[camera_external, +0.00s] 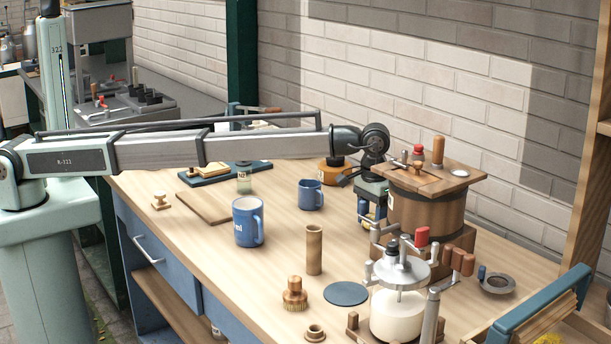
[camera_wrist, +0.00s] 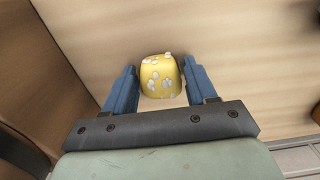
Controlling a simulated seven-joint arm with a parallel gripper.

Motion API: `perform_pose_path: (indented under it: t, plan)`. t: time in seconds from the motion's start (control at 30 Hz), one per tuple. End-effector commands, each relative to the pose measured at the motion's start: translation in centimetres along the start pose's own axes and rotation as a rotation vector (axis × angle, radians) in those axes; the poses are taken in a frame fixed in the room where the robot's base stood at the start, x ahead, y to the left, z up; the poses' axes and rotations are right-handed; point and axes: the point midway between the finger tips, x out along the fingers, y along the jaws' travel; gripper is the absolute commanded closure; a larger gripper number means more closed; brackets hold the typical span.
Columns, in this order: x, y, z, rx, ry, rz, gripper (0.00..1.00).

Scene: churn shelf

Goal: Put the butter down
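The butter (camera_wrist: 160,78) is a small yellow block with white flower-like marks. In the wrist view it sits between the two blue fingers of my gripper (camera_wrist: 160,72), which appear to touch it on both sides. In the external view my gripper (camera_external: 371,211) points down just left of the wooden churn, with a little of the yellow butter (camera_external: 366,221) showing between its fingers. The butter looks to be close to the wooden table; whether it touches the surface I cannot tell.
The wooden churn (camera_external: 426,212) stands close on the right. A blue mug (camera_external: 311,195), a larger blue mug (camera_external: 248,222) and a wooden cylinder (camera_external: 314,250) stand to the left. A flat blue disc (camera_external: 346,293) and a glass churn (camera_external: 397,314) are nearer the front. A wooden board (camera_external: 212,207) lies left.

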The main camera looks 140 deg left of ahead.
Motion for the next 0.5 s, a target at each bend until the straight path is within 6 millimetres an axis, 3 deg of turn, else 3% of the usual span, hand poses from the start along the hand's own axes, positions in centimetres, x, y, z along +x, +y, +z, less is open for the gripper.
perform_pose_path:
  t: [0.2, 0.5]
  plan:
    - [-0.02, 0.00, 0.00, 0.000, 0.000, 0.000, 0.24]
    - [-0.38, 0.01, -0.01, 0.000, 0.000, 0.000, 0.24]
